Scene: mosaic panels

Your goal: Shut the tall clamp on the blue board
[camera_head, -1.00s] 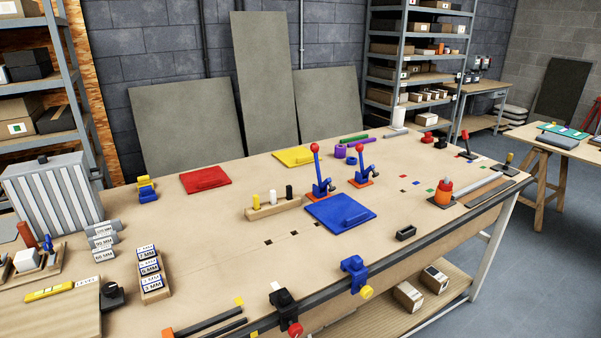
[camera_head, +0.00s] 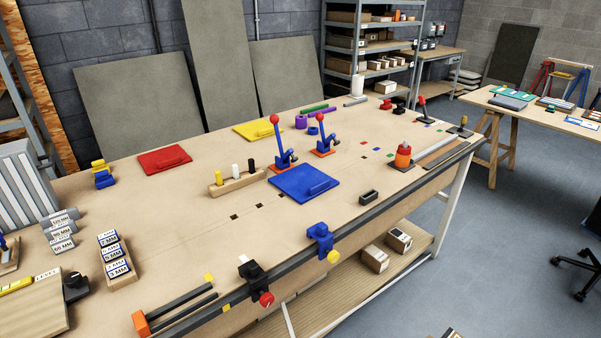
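The blue board (camera_head: 300,188) lies flat on the workbench, with a raised blue bar on it. Two blue toggle clamps with red knobs and orange bases stand at its far edge. The tall clamp (camera_head: 279,143) is at the board's far left corner, its long lever upright. The shorter clamp (camera_head: 322,138) stands to its right, its lever also upright. Whether either clamp's arm touches the board is too small to tell. Neither of my grippers shows in this view.
A wooden block with pegs (camera_head: 236,183) stands left of the blue board. A red board (camera_head: 165,160) and a yellow board (camera_head: 258,129) lie farther back. A small black tray (camera_head: 369,197) lies to the right. Blue (camera_head: 320,240) and black clamps grip the bench's front edge.

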